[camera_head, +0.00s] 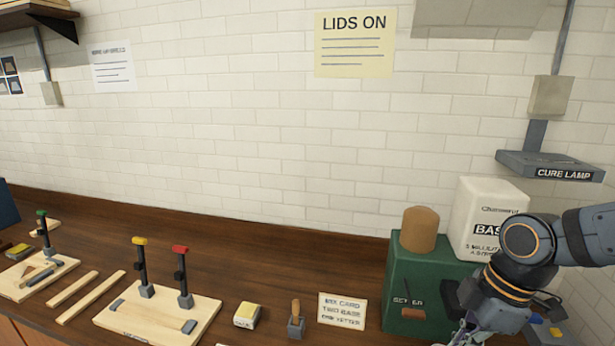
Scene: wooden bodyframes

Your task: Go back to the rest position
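My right arm comes in from the right edge, and its wrist hangs low at the bottom right. My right gripper (468,337) shows only in part at the bottom edge, in front of the green box (410,270). The picture cuts off its fingertips, so I cannot tell whether it is open or shut or holds anything. My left arm and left gripper are not in view.
A dark wooden bench (300,250) runs along a white brick wall. A board with clamps (160,310), wooden strips (92,297) and a card (342,310) lie on it. A white container (485,215) and the cure lamp (550,165) are near my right arm.

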